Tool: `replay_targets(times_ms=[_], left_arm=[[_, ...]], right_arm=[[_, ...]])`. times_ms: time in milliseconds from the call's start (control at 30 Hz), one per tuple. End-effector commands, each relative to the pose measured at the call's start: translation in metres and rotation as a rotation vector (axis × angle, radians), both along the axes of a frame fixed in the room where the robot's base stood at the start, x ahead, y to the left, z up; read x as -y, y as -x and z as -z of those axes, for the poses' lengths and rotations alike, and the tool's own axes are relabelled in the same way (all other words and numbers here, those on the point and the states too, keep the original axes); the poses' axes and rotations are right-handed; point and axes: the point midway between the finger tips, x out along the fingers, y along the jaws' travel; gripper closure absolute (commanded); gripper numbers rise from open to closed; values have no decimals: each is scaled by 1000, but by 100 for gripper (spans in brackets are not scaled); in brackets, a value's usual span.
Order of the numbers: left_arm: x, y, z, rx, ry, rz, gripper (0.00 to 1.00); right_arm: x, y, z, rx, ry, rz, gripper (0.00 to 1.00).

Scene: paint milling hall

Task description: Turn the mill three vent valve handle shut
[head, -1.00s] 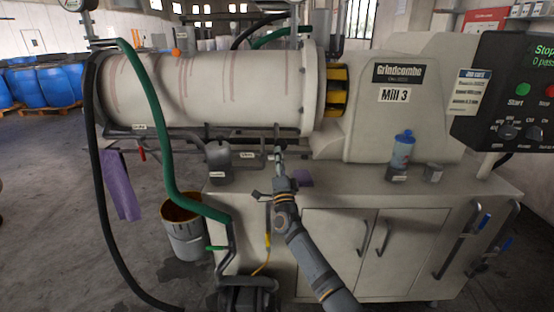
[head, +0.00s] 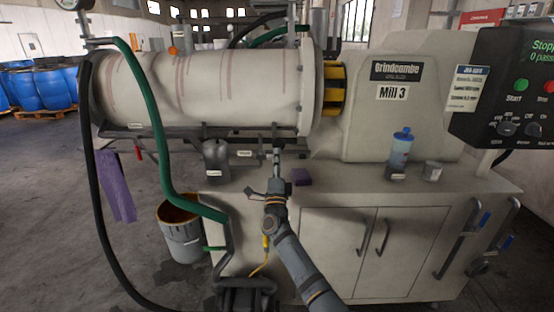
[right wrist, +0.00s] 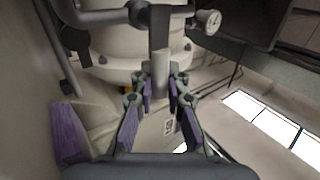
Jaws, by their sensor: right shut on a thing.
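The Mill 3 machine (head: 394,91) carries a large pale drum (head: 210,88) on its left. My right gripper (head: 276,149) is in front of the pipework below the drum's right end. In the right wrist view its fingers (right wrist: 159,80) are closed around the lower end of a grey upright bar, which I take to be the vent valve handle (right wrist: 158,32). The bar joins a grey crosspiece above. In the head view the handle is too small and too covered by the gripper to tell its angle. My left gripper is not in view.
A green hose (head: 155,110) and black hose (head: 90,170) hang at the left. A blue-capped bottle (head: 401,150) stands on the cabinet top.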

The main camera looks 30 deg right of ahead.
Motion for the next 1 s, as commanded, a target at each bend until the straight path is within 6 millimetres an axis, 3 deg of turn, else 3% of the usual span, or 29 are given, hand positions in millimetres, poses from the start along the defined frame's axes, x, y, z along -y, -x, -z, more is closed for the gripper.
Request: replay_targets(times_ms=[33, 67, 200, 567, 1000], left_arm=[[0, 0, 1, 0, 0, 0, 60], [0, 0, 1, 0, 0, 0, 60], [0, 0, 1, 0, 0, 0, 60], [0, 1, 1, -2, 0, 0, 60], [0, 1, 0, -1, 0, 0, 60]], right_arm=[[0, 0, 5, -7, -4, -1, 100], [0, 0, 5, -7, -4, 0, 82], [0, 0, 4, -6, -2, 0, 63], [-3, 4, 5, -3, -1, -1, 63], [-44, 71, 58, -5, -3, 0, 63]])
